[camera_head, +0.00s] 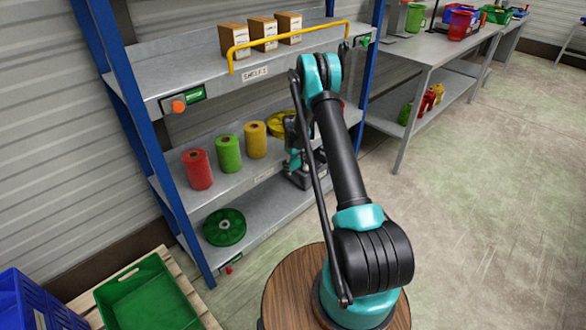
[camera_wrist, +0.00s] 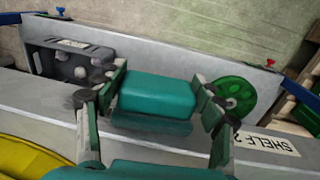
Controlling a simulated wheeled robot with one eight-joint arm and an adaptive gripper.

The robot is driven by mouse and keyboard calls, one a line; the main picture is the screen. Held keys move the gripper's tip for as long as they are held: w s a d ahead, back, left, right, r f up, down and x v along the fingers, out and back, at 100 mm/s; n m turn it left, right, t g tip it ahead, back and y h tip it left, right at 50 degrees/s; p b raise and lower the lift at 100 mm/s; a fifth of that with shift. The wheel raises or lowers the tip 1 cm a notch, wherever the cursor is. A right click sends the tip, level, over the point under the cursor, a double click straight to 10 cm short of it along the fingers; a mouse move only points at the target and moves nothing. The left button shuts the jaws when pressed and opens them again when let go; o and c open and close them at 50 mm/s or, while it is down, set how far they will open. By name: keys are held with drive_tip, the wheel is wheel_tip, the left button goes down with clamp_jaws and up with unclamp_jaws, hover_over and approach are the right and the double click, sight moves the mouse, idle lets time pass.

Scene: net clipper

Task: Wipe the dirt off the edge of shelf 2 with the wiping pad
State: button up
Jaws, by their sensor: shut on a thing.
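In the wrist view my gripper (camera_wrist: 160,88) is shut on a teal block, the wiping pad (camera_wrist: 158,95), with one finger at each end. The pad is by the front edge of shelf 2 (camera_wrist: 190,146), left of the "SHELF 2" label (camera_wrist: 268,145). I cannot tell whether it touches the edge. In the head view my gripper (camera_head: 294,163) is at the right part of shelf 2 (camera_head: 230,186), partly hidden by my arm. I cannot make out dirt on the edge; the fingers and pad cover part of it.
Red (camera_head: 197,169), green (camera_head: 228,153) and yellow (camera_head: 256,139) rolls stand on shelf 2. A yellow spool (camera_head: 281,124) is behind my gripper. Below are a green spool (camera_head: 225,227) and a dark grey case (camera_wrist: 70,62). A yellow rail (camera_head: 290,44) fronts the shelf above. Floor at right is clear.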

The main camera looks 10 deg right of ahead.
drive_tip(key=w+d, duration=0.7)
drive_tip(key=d, duration=0.2)
idle(1.3)
drive_tip(key=shift+s, duration=0.1)
drive_tip(key=shift+s+a, duration=0.5)
drive_tip(key=shift+a, duration=0.4)
drive_tip(key=shift+s+a, duration=0.45)
drive_tip(key=shift+a, duration=0.4)
drive_tip(key=shift+s+a, duration=1.1)
drive_tip(key=shift+a, duration=0.2)
drive_tip(key=shift+s+a, duration=1.05)
drive_tip(key=shift+a, duration=0.2)
drive_tip(key=shift+s+a, duration=0.45)
drive_tip(key=shift+a, duration=0.25)
drive_tip(key=shift+s+a, duration=0.45)
drive_tip(key=shift+a, duration=0.2)
